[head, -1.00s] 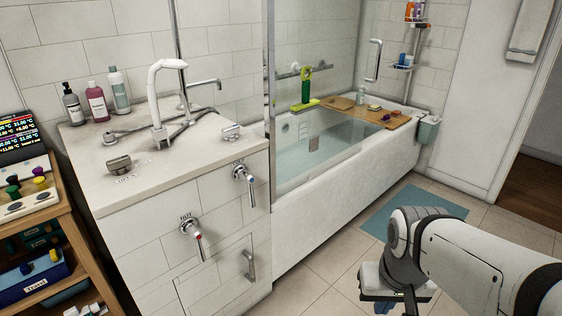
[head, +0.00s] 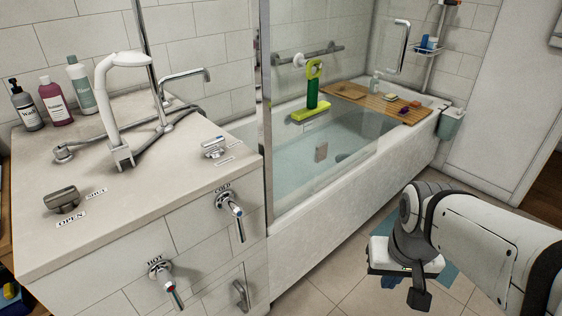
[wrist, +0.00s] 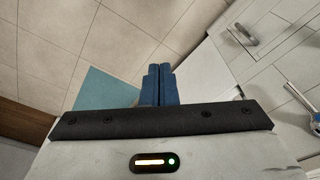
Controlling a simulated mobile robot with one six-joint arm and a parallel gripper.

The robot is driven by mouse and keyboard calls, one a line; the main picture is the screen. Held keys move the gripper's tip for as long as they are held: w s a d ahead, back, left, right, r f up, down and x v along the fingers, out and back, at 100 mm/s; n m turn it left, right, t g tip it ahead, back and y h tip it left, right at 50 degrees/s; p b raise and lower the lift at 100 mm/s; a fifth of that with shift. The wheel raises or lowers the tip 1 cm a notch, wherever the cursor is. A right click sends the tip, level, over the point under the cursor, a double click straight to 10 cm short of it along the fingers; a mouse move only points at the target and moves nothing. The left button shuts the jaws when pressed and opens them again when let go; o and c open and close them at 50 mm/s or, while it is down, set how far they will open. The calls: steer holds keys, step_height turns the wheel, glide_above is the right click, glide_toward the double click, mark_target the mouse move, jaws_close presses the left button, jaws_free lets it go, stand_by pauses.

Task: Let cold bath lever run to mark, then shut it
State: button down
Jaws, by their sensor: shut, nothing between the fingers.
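The cold lever (head: 232,210), chrome with a blue tip, hangs down from its plate marked COLD on the tiled front of the counter. The bathtub (head: 300,225) behind the glass screen holds clear, pale water (head: 290,157). A small greyish plate (head: 321,151) shows on the tub's inner wall; I cannot make out a mark on it. My gripper (wrist: 158,68) has its blue fingers together, empty, over the floor. It is apart from the cold lever; in the head view the fingertips are not clearly visible.
The hot lever (head: 167,285), red-tipped, is below left of the cold one. A cabinet handle (head: 241,294) sticks out below. The counter holds a knob (head: 62,199) by an OPEN label, a faucet (head: 122,100) and bottles. A wooden tray (head: 375,102) spans the tub.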

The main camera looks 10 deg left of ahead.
mark_target(236, 222)
steer(key=w+d+f+m+t+h, duration=0.1)
steer(key=w+d+t, duration=0.1)
steer(key=w, duration=0.5)
steer(key=w+d+f+t+h, duration=0.1)
steer(key=w+d+t, duration=0.1)
steer(key=w, duration=0.6)
steer(key=w+a+f+t+y+p, duration=0.1)
steer(key=w+a+f+t+y, duration=0.2)
steer(key=w, duration=0.4)
steer(key=w+a+f+t+y+p, duration=0.1)
steer(key=w+a+y, duration=0.25)
steer(key=w, duration=0.25)
steer(key=s+a+f+g+y+p, duration=0.1)
steer(key=s+a+f+g+y, duration=0.25)
steer(key=a+y, duration=0.3)
steer(key=s+a+f+g+y, duration=0.2)
steer(key=s+a+g+y, duration=0.2)
steer(key=a+y, duration=0.25)
steer(key=s+a+b, duration=0.1)
steer(key=a, duration=1.2)
steer(key=shift+s+a+f+b, duration=0.15)
steer(key=shift+s+f+b, duration=0.15)
steer(key=shift+s, duration=0.05)
